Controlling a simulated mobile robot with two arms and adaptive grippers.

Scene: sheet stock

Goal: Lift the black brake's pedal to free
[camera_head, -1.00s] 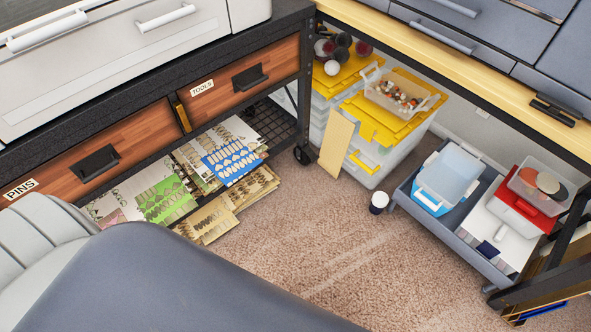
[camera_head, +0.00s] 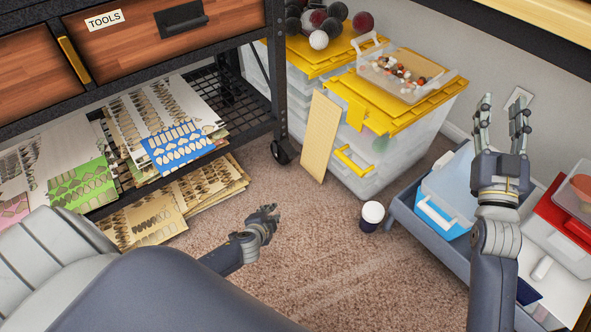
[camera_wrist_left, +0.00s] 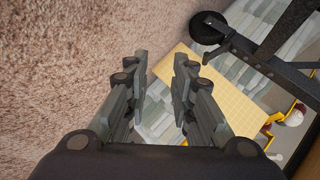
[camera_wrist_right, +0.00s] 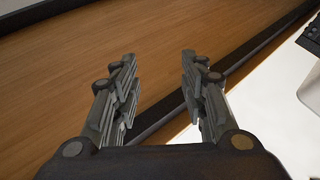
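A black caster (camera_head: 283,152) stands on the carpet under the corner post of the black rack; its brake pedal is too small to make out. In the left wrist view the black wheel (camera_wrist_left: 208,27) shows at the upper right, beyond my fingers. My left gripper (camera_head: 272,214) is open and empty, low over the carpet in front of the caster and apart from it. Its open fingers also show in the left wrist view (camera_wrist_left: 160,68). My right gripper (camera_head: 503,108) is open and empty, raised above the grey tray at the right. The right wrist view (camera_wrist_right: 158,68) also shows its fingers apart.
Clear bins with yellow lids (camera_head: 400,115) stand right of the caster, with a tan board (camera_head: 319,135) leaning on them. A small white-topped jar (camera_head: 371,215) is on the carpet. A grey tray (camera_head: 400,205) holds containers. Sheets (camera_head: 180,205) lie left. Carpet between is clear.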

